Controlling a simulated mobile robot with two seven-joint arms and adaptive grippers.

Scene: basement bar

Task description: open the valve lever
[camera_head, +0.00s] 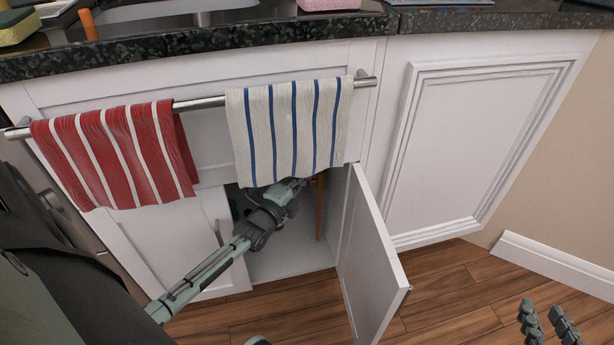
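The sink cabinet is open on its right side. A copper-coloured upright pipe (320,210) shows inside it. A small reddish part beside the pipe's top, close under the towel, may be the valve lever; it is too small and too covered to tell its position. My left arm reaches into the cabinet from the lower left. My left gripper (297,184) is close to the pipe's top, its fingertips mostly hidden under the towel's lower edge, so I cannot tell whether it touches anything. My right gripper (545,322) is at the lower right, open and empty, over the floor.
The open cabinet door (370,255) swings outward, right of my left arm. A blue-striped white towel (290,128) and a red-striped towel (115,153) hang on a metal rail above the opening. A dark countertop (250,32) runs above. Wooden floor (460,295) is free at right.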

